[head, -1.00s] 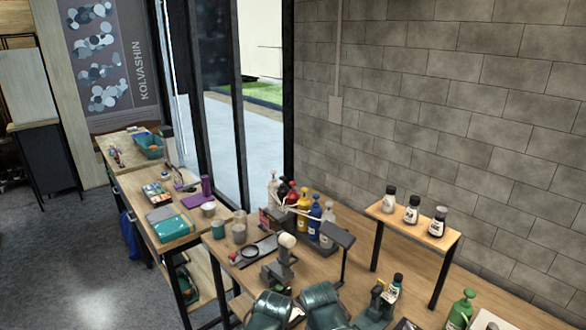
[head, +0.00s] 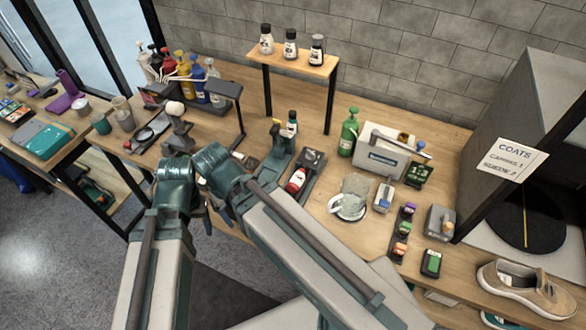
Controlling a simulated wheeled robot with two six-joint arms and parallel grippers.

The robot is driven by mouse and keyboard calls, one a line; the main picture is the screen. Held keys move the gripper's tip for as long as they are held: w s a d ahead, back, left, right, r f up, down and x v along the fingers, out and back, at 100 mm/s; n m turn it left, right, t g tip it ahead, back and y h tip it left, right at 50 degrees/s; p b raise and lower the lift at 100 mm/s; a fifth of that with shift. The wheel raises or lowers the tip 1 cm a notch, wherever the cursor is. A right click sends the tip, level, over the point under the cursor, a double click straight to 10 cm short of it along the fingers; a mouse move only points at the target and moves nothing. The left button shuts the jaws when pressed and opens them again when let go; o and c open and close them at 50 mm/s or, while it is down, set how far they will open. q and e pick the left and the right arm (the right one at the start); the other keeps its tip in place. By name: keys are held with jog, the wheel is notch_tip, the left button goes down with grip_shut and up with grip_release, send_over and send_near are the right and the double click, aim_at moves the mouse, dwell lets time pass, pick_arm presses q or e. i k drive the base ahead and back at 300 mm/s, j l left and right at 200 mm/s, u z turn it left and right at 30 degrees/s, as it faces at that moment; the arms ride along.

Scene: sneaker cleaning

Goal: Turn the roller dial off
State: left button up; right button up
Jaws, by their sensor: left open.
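A pale grey boxy machine (head: 385,155) with a dark front label and a rod on top stands on the bench at right of centre. A small grey unit with an orange-tan knob (head: 447,226) sits farther right. I cannot tell which part is the roller dial or how it is set. My left gripper (head: 212,210) is open, with dark fingers low between my two arms at the bench's front edge. It is well left of both units and appears empty. My right gripper does not show; only my right arm's links do.
A dark cabinet (head: 530,130) and a tan shoe (head: 525,288) are at right.

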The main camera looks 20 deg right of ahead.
aim_at(310, 156)
jog(key=z, duration=1.6)
